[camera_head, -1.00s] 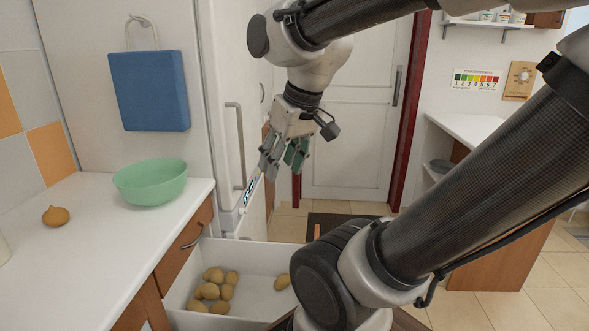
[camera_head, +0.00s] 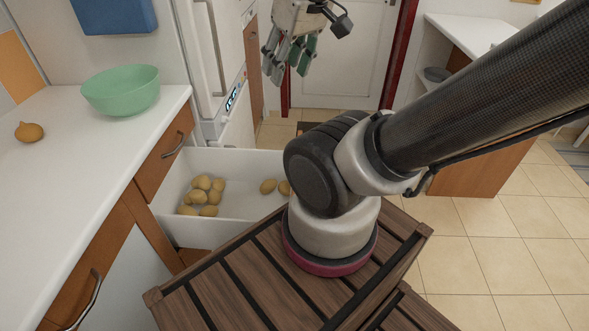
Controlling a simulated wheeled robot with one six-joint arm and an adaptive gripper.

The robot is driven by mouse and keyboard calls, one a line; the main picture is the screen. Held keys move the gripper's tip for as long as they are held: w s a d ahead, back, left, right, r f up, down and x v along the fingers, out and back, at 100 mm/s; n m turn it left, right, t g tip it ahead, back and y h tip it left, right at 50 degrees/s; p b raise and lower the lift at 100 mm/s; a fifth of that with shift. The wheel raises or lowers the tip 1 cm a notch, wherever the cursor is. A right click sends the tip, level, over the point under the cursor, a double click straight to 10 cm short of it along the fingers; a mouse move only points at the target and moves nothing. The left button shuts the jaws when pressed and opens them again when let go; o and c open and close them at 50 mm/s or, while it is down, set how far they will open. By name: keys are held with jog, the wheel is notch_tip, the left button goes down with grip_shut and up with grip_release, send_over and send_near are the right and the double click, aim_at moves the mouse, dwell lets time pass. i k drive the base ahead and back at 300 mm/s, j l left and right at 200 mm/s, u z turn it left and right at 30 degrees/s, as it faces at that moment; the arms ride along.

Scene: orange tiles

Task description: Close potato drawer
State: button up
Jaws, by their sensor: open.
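The potato drawer (camera_head: 240,205) is a white box pulled out from the lower cabinet, below the counter's right end. Several potatoes (camera_head: 203,190) lie in its left part, and a few more lie farther right. My arm's base hides the drawer's right end. My gripper (camera_head: 284,76) is at the top of the view, in the air above and beyond the drawer, in front of the white door. Its fingers point down, are spread apart, and hold nothing. It does not touch the drawer.
The white counter (camera_head: 75,160) on the left bears a green bowl (camera_head: 122,92) and an onion-like vegetable (camera_head: 29,132). A closed wooden drawer (camera_head: 165,155) sits above the potato drawer. The fridge (camera_head: 215,70) stands behind it. Tiled floor (camera_head: 480,260) is free on the right.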

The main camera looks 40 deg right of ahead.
aim_at(209, 196)
jog(key=k+l, duration=0.1)
jog(key=l, duration=0.35)
jog(key=k+l, duration=0.1)
jog(key=l, duration=0.3)
jog(key=k+l, duration=0.1)
jog(key=l, duration=0.35)
